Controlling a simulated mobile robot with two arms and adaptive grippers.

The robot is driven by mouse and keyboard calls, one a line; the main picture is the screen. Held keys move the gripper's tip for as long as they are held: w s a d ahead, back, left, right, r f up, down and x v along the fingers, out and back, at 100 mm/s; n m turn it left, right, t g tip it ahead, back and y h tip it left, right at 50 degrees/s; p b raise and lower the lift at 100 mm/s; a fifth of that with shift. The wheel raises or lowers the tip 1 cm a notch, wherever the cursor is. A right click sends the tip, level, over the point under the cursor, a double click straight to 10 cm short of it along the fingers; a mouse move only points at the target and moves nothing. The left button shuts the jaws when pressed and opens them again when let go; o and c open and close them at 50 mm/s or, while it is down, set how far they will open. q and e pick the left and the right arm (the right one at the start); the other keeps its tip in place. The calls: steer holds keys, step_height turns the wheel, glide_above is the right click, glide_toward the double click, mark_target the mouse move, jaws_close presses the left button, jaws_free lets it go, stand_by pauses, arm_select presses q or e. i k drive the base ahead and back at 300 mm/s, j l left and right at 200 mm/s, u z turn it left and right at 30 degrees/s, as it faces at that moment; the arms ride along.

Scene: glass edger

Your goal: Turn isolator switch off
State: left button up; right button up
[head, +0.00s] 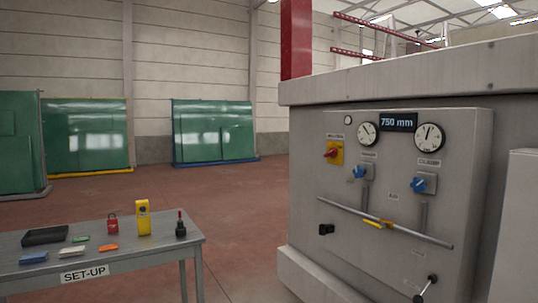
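The isolator switch (333,153) is a red rotary handle on a yellow plate. It is on the upper left of the grey machine panel (395,205), in the head view. The handle looks roughly horizontal with a slight tilt; its position marks are too small to read. A small label sits above it. Neither of my grippers shows in the head view, and nothing touches the switch.
Two blue valve handles (424,183), two dials (429,137) and a horizontal rod (385,222) are on the panel. The set-up table (150,243) at left holds a red padlock (112,223), a yellow device (143,217) and other items. Red-brown floor is clear between table and machine.

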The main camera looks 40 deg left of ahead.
mark_target(332, 152)
steer(key=u, duration=0.95)
steer(key=z, duration=0.6)
steer(key=i+j+z, duration=0.3)
steer(key=j+z, duration=0.3)
steer(key=i+j+z, duration=0.1)
steer(key=j+z, duration=0.2)
steer(key=j, duration=0.2)
steer(key=j+z, duration=0.3)
steer(key=i+j, duration=0.05)
steer(key=j, duration=0.05)
